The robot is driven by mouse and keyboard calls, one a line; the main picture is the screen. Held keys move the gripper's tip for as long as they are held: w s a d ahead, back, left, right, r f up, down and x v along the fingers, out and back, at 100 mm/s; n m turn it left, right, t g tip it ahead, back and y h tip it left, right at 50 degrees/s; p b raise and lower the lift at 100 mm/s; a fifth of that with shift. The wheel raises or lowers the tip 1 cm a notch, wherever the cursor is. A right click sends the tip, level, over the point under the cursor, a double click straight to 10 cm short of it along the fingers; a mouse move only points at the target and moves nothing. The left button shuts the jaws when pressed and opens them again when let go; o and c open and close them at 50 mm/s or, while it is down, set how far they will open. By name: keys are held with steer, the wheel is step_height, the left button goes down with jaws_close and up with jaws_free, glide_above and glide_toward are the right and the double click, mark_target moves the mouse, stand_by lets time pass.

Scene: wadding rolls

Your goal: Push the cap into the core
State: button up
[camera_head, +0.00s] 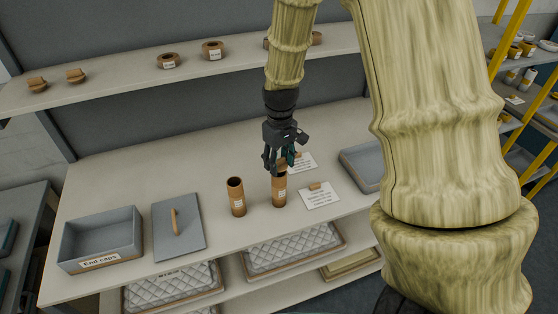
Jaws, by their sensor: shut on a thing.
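Two upright brown cardboard cores with white labels stand on the bench: the left core (236,197) has its open top showing, and the right core (279,192) is under my gripper (279,168). My gripper points down at the right core's top, its fingers closed on a small tan piece that looks like the cap. The fingers hide most of the cap and the core's rim, so I cannot tell how far the cap is inside.
A white card (319,196) lies right of the core, before a grey tray (362,168). A shelf with rolls (212,50) spans behind.

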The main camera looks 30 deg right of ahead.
mark_target(279, 160)
steer(key=shift+r+p, duration=0.85)
steer(key=shift+p, duration=0.1)
stand_by(0.7)
steer(key=shift+f+b, duration=0.5)
steer(key=shift+f, duration=0.75)
stand_by(1.0)
steer(key=o, duration=0.4)
steer(key=shift+o, duration=0.2)
steer(key=shift+r+p, duration=1.7)
steer(key=shift+r, duration=1.2)
steer(key=shift+d+r, duration=0.1)
steer(key=shift+r, duration=2.5)
